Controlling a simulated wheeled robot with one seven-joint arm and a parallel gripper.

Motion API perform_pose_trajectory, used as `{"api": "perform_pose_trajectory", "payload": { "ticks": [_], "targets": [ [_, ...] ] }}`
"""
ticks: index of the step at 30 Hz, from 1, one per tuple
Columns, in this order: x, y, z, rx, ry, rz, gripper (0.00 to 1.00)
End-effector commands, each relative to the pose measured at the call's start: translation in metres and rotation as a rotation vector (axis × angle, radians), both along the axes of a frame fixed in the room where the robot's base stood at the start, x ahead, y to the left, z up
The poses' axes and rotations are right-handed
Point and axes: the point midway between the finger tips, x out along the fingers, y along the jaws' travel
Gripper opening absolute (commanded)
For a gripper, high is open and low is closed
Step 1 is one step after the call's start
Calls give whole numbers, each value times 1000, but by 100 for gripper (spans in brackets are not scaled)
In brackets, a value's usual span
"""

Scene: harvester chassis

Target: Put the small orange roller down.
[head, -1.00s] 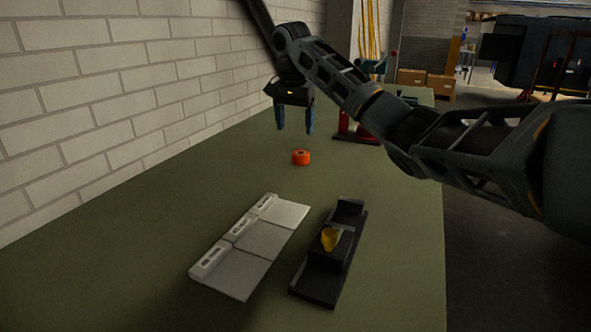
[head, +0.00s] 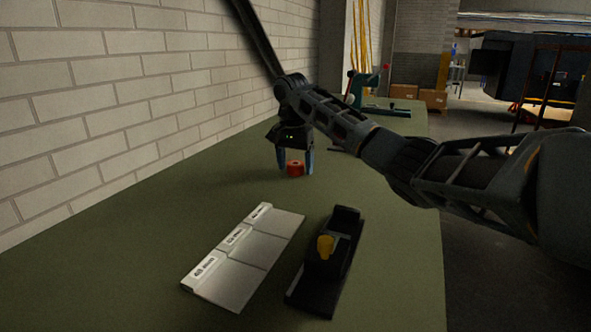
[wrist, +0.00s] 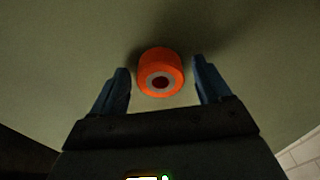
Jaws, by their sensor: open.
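The small orange roller (head: 295,168) stands on the green table top behind the labelled trays. In the wrist view the roller (wrist: 160,72) shows its round end with a grey ring and dark centre. My gripper (head: 296,170) is low over the table with a finger on each side of the roller. In the wrist view my gripper (wrist: 162,82) is open, with a gap between each blue finger and the roller. I cannot tell the exact height of the fingertips above the table.
A grey tray (head: 236,277) with several labelled sections lies in front. Right of it is a black fixture (head: 314,291) holding a yellow piece (head: 325,247). A green press-like tool (head: 370,88) stands farther back. A brick wall (head: 130,95) borders the left; the front left table is clear.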

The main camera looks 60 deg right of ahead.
Motion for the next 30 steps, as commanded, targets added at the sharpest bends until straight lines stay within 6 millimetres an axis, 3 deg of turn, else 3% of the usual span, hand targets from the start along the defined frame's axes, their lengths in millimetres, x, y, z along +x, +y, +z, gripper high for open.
{"api": "perform_pose_trajectory", "payload": {
  "ticks": [2,21,30],
  "targets": [
    [0,0,0,0,0,0,76],
    [0,0,1,-1,-1,0,16],
    [1,0,6,-1,-2,0,15]
  ]
}}
